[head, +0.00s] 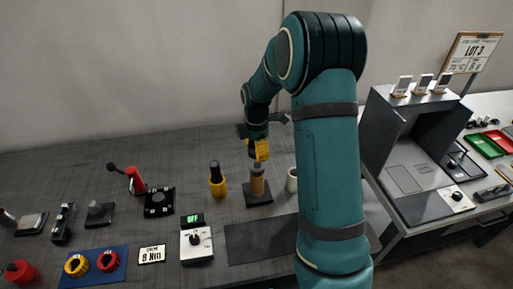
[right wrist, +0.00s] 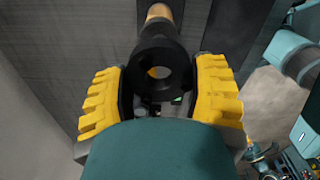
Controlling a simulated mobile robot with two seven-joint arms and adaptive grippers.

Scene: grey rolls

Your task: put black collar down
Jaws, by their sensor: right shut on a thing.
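My right gripper (head: 258,152) is above a tan roll (head: 257,184) standing upright on a dark square base (head: 258,199). In the right wrist view the yellow fingers (right wrist: 165,92) are shut on the black collar (right wrist: 150,56), a thick ring with an open hole facing the camera. Something tan shows through the hole, and a tan end shows beyond the collar at the top of that view. I cannot tell whether the collar is around the roll or just above it. In the head view the fingers mostly hide the collar. My left gripper is not in view.
A black-topped yellow tool (head: 217,180) stands left of the base, and a white cup (head: 292,180) stands close on the right. A dial box (head: 196,245) and a dark mat (head: 258,240) lie in front. A grey booth (head: 410,150) stands farther right.

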